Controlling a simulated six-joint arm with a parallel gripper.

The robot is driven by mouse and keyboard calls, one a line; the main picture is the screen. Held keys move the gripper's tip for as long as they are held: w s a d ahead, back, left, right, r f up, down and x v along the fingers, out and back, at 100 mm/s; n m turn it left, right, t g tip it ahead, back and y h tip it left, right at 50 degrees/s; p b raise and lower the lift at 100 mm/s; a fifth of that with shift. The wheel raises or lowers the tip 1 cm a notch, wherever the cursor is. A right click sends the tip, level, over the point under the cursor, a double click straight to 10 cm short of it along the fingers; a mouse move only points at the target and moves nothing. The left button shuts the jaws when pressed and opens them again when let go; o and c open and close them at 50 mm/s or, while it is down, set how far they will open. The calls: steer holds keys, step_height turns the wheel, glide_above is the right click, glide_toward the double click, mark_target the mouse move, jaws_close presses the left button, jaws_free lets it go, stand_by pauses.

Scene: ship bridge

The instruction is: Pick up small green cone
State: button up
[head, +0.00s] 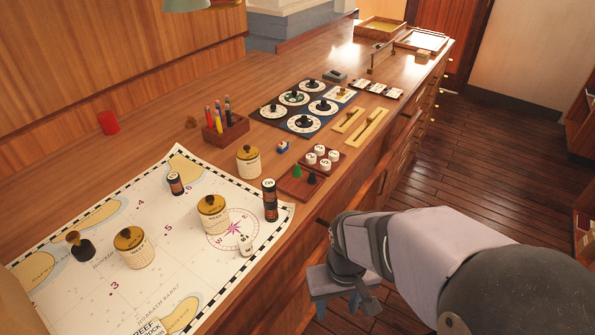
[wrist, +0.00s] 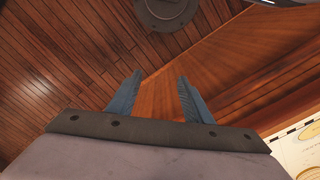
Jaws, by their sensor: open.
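The small green cone (head: 297,171) stands upright on a small reddish-brown tray (head: 291,187) near the counter's front edge. A dark cone or peg (head: 311,178) stands beside it on the same tray. My gripper (head: 338,304) hangs in front of the counter, to the right of and lower than the tray in the head view. In the wrist view my gripper (wrist: 155,92) shows two blue-grey fingers spread apart with nothing between them. The cone does not show in the wrist view.
A tray of white round pieces (head: 320,157) adjoins the cone's tray. A dark striped cylinder (head: 269,200) and a lidded jar (head: 248,161) stand to its left. A chart (head: 170,270) with several jars covers the near counter. Dark plank floor (head: 470,150) lies open at right.

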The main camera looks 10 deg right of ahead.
steer(key=shift+c, duration=0.7)
steer(key=shift+c, duration=0.6)
steer(key=shift+r, duration=0.1)
